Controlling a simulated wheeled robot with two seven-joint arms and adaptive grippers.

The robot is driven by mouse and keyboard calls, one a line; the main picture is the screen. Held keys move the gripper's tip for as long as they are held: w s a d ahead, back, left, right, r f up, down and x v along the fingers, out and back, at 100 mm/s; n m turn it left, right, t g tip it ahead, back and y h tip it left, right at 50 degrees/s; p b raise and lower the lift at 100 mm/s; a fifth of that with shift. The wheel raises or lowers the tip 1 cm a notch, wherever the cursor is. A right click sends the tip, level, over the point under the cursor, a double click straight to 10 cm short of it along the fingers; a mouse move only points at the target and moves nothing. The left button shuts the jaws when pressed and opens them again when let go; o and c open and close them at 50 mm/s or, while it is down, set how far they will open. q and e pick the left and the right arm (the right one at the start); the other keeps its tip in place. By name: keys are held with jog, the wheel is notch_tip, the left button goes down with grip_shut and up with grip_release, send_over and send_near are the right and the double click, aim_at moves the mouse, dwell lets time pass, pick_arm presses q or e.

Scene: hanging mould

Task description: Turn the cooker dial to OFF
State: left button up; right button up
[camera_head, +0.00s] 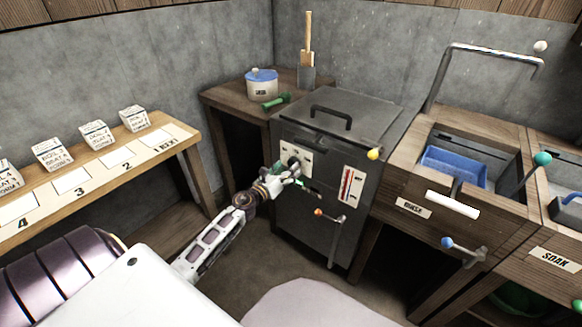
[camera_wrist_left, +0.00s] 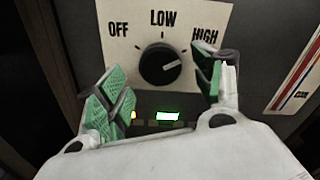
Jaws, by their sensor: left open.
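The cooker (camera_head: 330,130) is a dark metal box with a lid and handle. On its front, a white plate (camera_wrist_left: 205,18) reads OFF, LOW and HIGH from left to right. The round black dial (camera_wrist_left: 160,67) sits below LOW, and its white mark points right and slightly up, towards HIGH. My left gripper (camera_head: 288,174) is at the cooker front, by the plate. In the left wrist view its green-padded fingers (camera_wrist_left: 158,80) are open, one on each side of the dial. I see gaps between pads and dial. My right gripper is not in view.
A red-striped gauge (camera_head: 351,186) is right of the dial plate, with an orange-knobbed lever (camera_head: 330,216) below. A small lit green display (camera_wrist_left: 167,116) is under the dial. A wooden sink unit (camera_head: 412,207) stands right, a shelf with cards (camera_head: 100,165) left.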

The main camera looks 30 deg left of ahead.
pick_arm(q)
jog(key=shift+w+d, duration=0.1)
jog(key=shift+w, duration=1.15)
jog(key=c, duration=1)
